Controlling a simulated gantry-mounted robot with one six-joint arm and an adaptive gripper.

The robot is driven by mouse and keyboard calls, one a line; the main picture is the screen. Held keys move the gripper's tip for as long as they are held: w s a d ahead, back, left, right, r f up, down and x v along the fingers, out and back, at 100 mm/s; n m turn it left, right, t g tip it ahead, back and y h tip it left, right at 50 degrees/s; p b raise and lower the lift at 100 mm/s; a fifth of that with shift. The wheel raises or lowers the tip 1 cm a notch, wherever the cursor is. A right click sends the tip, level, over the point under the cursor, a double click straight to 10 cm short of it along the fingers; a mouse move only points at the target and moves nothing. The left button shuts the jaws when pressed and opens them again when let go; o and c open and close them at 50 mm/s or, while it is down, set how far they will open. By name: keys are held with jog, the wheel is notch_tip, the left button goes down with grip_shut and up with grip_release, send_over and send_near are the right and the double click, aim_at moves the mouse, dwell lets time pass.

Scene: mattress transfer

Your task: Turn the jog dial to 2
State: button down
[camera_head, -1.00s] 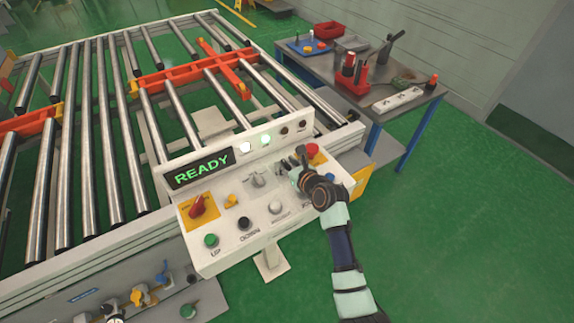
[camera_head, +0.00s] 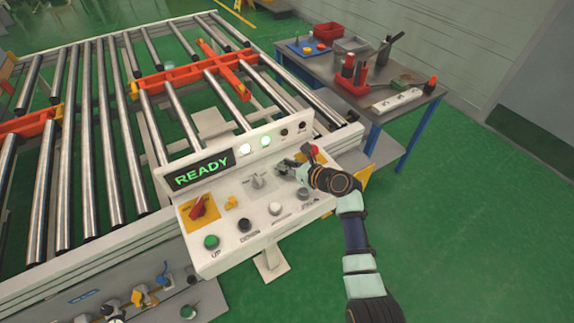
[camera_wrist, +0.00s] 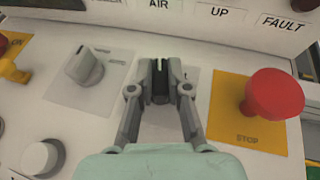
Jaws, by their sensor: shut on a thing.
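My gripper (camera_wrist: 160,88) is over the right part of the control panel (camera_head: 225,262). Its two grey fingers are shut on a small dark knob (camera_wrist: 160,72), which looks like the jog dial. Its plate shows grey around the fingers, but its number marks are hidden or too small to read. In the head view my gripper (camera_head: 287,167) reaches in from the right and covers most of the knob.
A grey selector knob (camera_wrist: 85,66) is left of my gripper. A red stop button (camera_wrist: 274,95) on a yellow plate stands close on the right. The display (camera_head: 201,171) reads READY. Roller conveyors (camera_head: 105,130) lie behind the panel.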

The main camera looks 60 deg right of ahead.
jog(key=n+y+b, duration=0.2)
jog(key=y, duration=0.1)
jog(key=n+y+b, duration=0.1)
jog(key=shift+d+f+n+t, duration=0.15)
jog(key=shift+d+n+t, duration=0.1)
jog(key=shift+n+t, duration=0.15)
jog(key=n+y+b, duration=0.1)
jog(key=y+b, duration=0.1)
jog(key=shift+n+y, duration=0.3)
jog(key=shift+n, duration=0.1)
jog(key=c, duration=1.1)
grip_release()
jog(key=v, duration=1.2)
jog(key=shift+d+r, duration=0.2)
jog(key=shift+r, duration=0.1)
